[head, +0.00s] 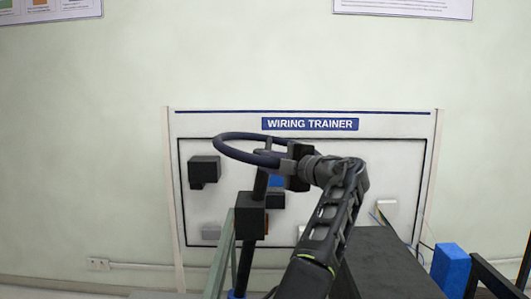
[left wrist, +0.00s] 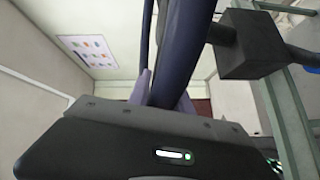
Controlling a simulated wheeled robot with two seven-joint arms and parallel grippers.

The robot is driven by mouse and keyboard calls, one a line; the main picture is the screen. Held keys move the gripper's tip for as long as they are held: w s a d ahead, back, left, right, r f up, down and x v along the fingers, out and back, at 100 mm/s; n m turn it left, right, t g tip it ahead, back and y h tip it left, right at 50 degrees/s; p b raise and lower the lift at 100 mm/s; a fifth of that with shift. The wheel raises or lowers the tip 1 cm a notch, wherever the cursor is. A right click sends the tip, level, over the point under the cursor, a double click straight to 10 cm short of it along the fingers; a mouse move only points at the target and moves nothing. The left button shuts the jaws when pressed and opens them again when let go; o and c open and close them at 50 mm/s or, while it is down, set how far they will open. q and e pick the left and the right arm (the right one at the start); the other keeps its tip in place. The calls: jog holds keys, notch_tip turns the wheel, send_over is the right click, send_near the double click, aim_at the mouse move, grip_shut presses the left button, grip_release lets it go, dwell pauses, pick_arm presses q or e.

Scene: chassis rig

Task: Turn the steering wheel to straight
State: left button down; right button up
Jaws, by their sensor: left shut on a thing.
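The steering wheel (head: 224,150) has a thin dark blue rim and shows nearly edge-on in the head view, on a black column (head: 244,262) with a black block (head: 250,214). My left gripper (head: 291,162) is shut on the right, near side of the rim. My arm and gripper hide that part of the wheel. In the left wrist view the rim (left wrist: 183,45) runs down between the fingers, and the black block (left wrist: 247,42) is at upper right. I cannot tell the wheel's turn angle from these views. My right gripper is not in view.
A white wiring trainer board (head: 310,124) stands behind the wheel against the wall, with black and grey boxes on it. A green-grey frame bar (head: 219,262) runs beside the column. A dark box (head: 388,262) and a blue block (head: 450,268) are at right.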

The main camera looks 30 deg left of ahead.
pick_arm(q)
jog(key=shift+d+g, duration=0.1)
jog(key=shift+g, duration=0.2)
jog(key=c, duration=1.2)
grip_release()
jog(key=shift+w, duration=0.1)
jog(key=shift+o, duration=0.2)
jog(key=shift+d, duration=0.1)
jog(key=shift+d+f, duration=0.1)
jog(key=shift+d, duration=0.15)
jog(key=b+v, duration=0.1)
jog(key=v, duration=0.6)
